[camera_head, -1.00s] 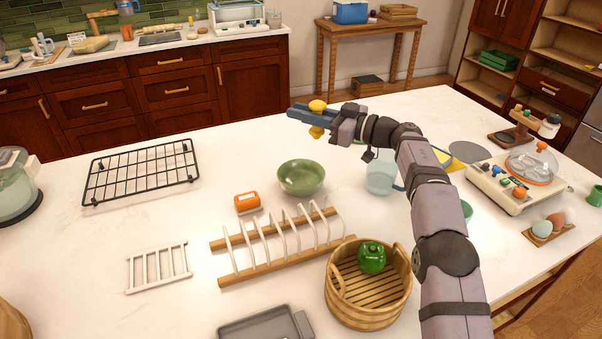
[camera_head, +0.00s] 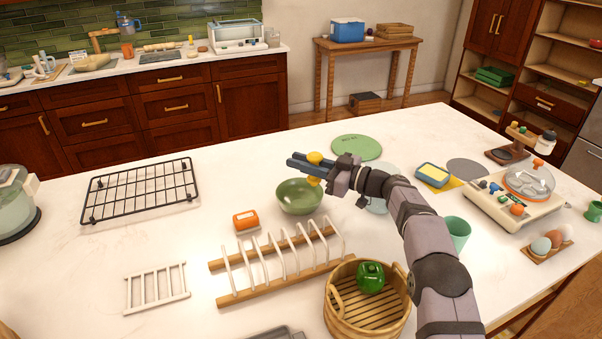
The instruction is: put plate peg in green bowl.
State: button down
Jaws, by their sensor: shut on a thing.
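The green bowl (camera_head: 299,200) stands on the white counter behind the slatted rack, and its inside looks empty where it shows. My gripper (camera_head: 306,167) reaches in from the right with its blue fingers pointing left. It is shut on the yellow plate peg (camera_head: 315,158), whose ends show above and below the fingers. The peg is above the bowl's far right part in the picture, apparently clear of it. The exact height is hard to tell. The fingers hide the peg's middle.
A wooden rack with white slats (camera_head: 280,268) and an orange timer-like item (camera_head: 246,220) are near the bowl. A clear pitcher (camera_head: 378,205) is partly behind my arm. A wooden basket (camera_head: 340,318) holds a green pepper-like thing (camera_head: 370,278).

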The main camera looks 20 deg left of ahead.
aim_at(310, 179)
notch_tip(310, 179, down, 4)
jog(key=shift+r+p, duration=0.1)
jog(key=shift+p, duration=0.3)
jog(key=shift+f+b, duration=0.4)
jog(key=shift+f, duration=0.2)
jog(key=c, duration=1.6)
grip_release()
jog(key=shift+c, duration=0.2)
jog(key=shift+r, duration=0.1)
